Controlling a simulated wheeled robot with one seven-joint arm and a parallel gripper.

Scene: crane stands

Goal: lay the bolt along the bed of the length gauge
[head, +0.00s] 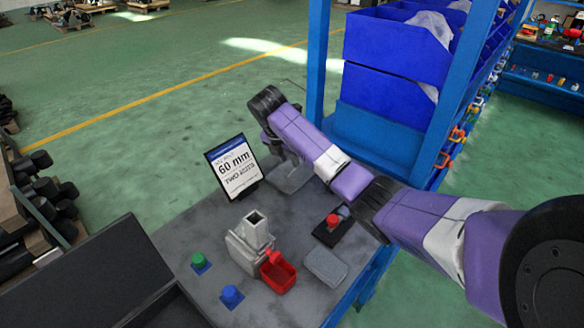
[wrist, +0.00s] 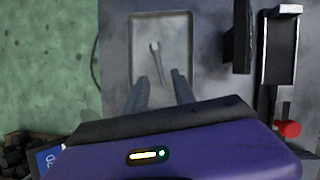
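A small grey metal piece with a forked, spanner-like end (wrist: 156,62) lies in a shallow grey tray (wrist: 190,22); I cannot make out a plain bolt shape. My gripper (wrist: 161,77) is open and empty, its two fingers pointing into the tray on either side of the piece's lower end. In the head view my arm reaches over the tray (head: 290,182) and hides the fingertips. What looks like the length gauge, a long channel with dark sides (wrist: 280,45), is at the right of the wrist view, with nothing seen in its bed.
A red knob (wrist: 288,129) is near the channel. A dark upright block (wrist: 237,35) stands between tray and channel.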

